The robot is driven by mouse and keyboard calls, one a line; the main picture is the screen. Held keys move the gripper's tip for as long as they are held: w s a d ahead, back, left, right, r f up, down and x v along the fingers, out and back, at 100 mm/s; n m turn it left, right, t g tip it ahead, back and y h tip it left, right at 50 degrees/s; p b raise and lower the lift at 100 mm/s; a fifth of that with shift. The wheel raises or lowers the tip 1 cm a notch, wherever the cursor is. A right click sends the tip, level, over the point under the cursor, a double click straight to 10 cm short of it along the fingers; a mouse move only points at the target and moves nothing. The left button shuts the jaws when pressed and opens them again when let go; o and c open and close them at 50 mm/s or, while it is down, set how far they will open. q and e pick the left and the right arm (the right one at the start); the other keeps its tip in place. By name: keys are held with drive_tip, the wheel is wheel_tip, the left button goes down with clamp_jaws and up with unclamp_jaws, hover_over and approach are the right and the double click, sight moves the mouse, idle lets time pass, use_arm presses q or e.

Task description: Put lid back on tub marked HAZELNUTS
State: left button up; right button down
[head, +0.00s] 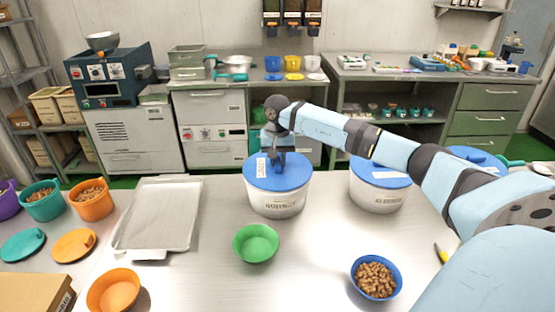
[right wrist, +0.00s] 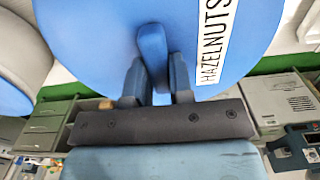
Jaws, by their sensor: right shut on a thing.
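The tub (head: 276,203) is a white round container near the middle of the steel table, with small printing on its front that I cannot read clearly. A blue lid (head: 292,178) covers its top, looking level; I cannot tell whether it is fully seated. In the right wrist view the lid (right wrist: 90,45) carries a white label reading HAZELNUTS (right wrist: 213,45). My right gripper (head: 277,160) is above the tub, shut on the lid's raised blue handle (right wrist: 153,48); its fingers also show in the right wrist view (right wrist: 156,82). My left gripper is out of view.
Another blue-lidded white tub (head: 378,196) stands to the right, partly behind my arm. A green bowl (head: 256,243), a blue bowl of nuts (head: 376,278) and an orange bowl (head: 113,291) are in front. A metal tray (head: 160,215) lies to the left, near orange and teal buckets.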

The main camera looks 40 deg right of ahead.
drive_tip(key=shift+f, duration=0.15)
idle(0.4)
drive_tip(key=shift+c, duration=1.9)
unclamp_jaws()
drive_tip(key=shift+r+p, duration=1.75)
drive_tip(key=shift+r, duration=1.8)
